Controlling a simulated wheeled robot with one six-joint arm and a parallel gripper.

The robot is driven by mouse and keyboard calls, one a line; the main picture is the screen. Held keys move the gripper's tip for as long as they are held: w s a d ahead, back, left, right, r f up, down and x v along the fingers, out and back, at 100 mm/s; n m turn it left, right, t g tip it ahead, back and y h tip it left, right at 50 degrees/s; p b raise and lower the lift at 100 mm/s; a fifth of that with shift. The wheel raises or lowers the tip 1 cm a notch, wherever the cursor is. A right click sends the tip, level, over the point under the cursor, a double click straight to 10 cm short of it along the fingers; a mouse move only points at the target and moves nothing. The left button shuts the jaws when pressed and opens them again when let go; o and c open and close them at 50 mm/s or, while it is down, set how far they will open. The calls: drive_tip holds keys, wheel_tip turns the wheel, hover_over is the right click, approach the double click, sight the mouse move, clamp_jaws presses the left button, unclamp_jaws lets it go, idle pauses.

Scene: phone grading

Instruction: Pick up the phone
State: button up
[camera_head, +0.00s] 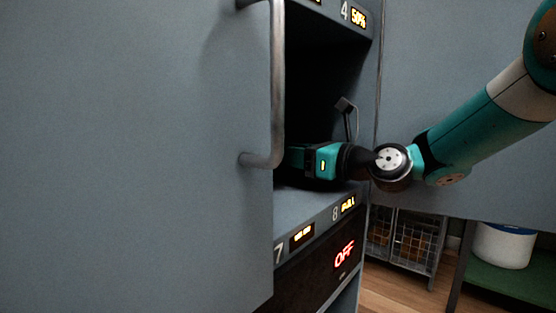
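My gripper (308,161) reaches from the right into an open, dark compartment of a grey cabinet. Its teal body with a small lit strip shows just above the compartment floor (304,200). Its fingers are hidden behind the grey door edge and handle, so I cannot tell whether they are open or shut. No phone is visible; the left part of the compartment is hidden. A small grey plug-like piece on a thin cable (345,105) stands inside, behind my wrist.
A large grey door (130,150) with a metal handle (278,90) fills the left. Labels 4, 7 and 8 and a red "OFF" display (345,254) mark the cabinet. Wire baskets (413,240) and a white tub (503,247) on a green shelf stand lower right.

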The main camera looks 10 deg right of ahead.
drive_tip(key=shift+a, duration=0.15)
clamp_jaws()
drive_tip(key=shift+r, duration=0.1)
drive_tip(key=shift+r, duration=0.25)
drive_tip(key=r+p, duration=0.1)
drive_tip(key=r, duration=0.1)
drive_tip(key=r+p, duration=0.1)
drive_tip(key=r, duration=0.1)
drive_tip(key=r+p, duration=0.2)
drive_tip(key=shift+a+r, duration=0.25)
drive_tip(key=shift+r, duration=0.15)
drive_tip(key=w+a+p, duration=0.2)
drive_tip(key=w+a, duration=0.1)
drive_tip(key=a, duration=0.5)
drive_tip(key=w+a+p, duration=0.2)
drive_tip(key=w+a, duration=0.1)
drive_tip(key=a, duration=0.5)
drive_tip(key=shift+w+f, duration=0.25)
drive_tip(key=shift+w, duration=0.15)
